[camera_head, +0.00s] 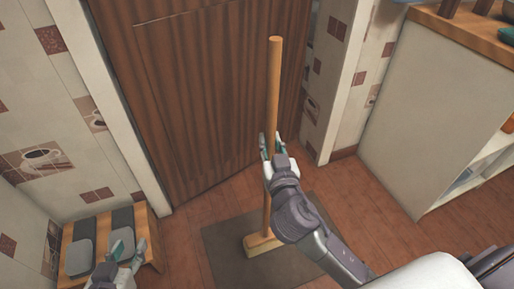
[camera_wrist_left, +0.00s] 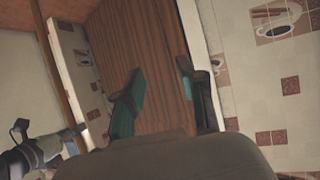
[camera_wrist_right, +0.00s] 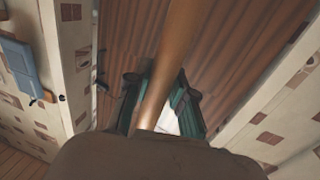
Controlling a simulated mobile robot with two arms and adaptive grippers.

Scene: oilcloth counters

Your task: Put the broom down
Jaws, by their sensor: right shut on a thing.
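The broom has a long wooden handle (camera_head: 273,85) that stands upright, with its wooden head (camera_head: 262,243) at the bottom on the dark mat. My right gripper (camera_head: 271,143) is shut on the handle around its middle. In the right wrist view the handle (camera_wrist_right: 176,62) runs between the two teal fingers (camera_wrist_right: 160,103). My left gripper (camera_head: 130,246) is at the lower left, in front of the small bench, away from the broom. In the left wrist view its fingers (camera_wrist_left: 158,92) are apart with nothing between them.
A brown wooden door (camera_head: 210,90) is straight ahead. A dark mat (camera_head: 225,262) lies on the wooden floor before it. A small wooden bench (camera_head: 153,238) with dark cushions stands at lower left. A pale counter (camera_head: 420,110) is at right, with bare floor (camera_head: 375,205) beside it.

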